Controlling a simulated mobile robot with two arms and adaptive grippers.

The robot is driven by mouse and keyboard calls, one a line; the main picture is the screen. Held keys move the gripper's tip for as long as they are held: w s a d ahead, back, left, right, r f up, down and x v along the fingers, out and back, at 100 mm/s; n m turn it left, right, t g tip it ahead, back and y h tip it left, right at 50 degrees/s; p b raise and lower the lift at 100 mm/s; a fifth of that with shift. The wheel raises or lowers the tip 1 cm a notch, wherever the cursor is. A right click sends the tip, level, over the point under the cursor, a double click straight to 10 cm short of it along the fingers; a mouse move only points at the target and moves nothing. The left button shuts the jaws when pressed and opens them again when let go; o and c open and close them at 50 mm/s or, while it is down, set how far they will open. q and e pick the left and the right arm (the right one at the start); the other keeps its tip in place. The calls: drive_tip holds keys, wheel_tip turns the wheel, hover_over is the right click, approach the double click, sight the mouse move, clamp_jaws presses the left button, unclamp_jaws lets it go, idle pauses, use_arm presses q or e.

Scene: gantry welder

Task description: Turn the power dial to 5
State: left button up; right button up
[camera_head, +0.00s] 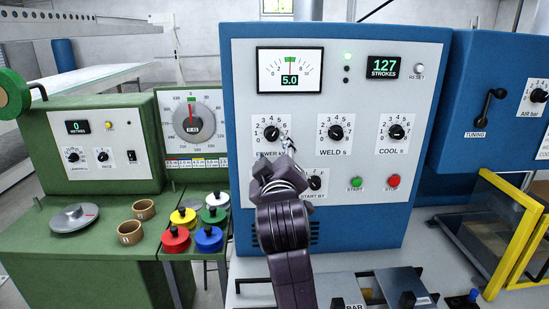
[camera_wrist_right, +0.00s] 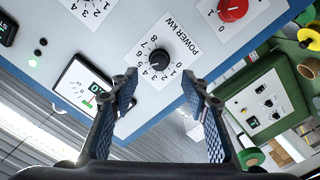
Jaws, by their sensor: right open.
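The power dial (camera_head: 271,133) is a black knob on a white numbered plate on the blue cabinet's grey panel. It also shows in the right wrist view (camera_wrist_right: 160,59), labelled POWER KW, and its pointer seems to be near 5. The display (camera_head: 290,80) above it reads 5.0, with a green needle at mid-scale. My right gripper (camera_head: 288,146) is in front of the panel, just below and right of the dial, hiding part of its label. In the right wrist view its fingers (camera_wrist_right: 160,80) are apart, with the dial beyond the tips and nothing held. My left gripper is not in view.
The WELD dial (camera_head: 336,133) and COOL dial (camera_head: 396,132) are to the right. Green START (camera_head: 356,183) and red STOP (camera_head: 393,181) buttons sit lower. A green machine (camera_head: 105,235) with coloured weights stands left. A yellow frame (camera_head: 512,250) stands right.

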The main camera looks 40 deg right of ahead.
drive_tip(key=shift+v, duration=1.65)
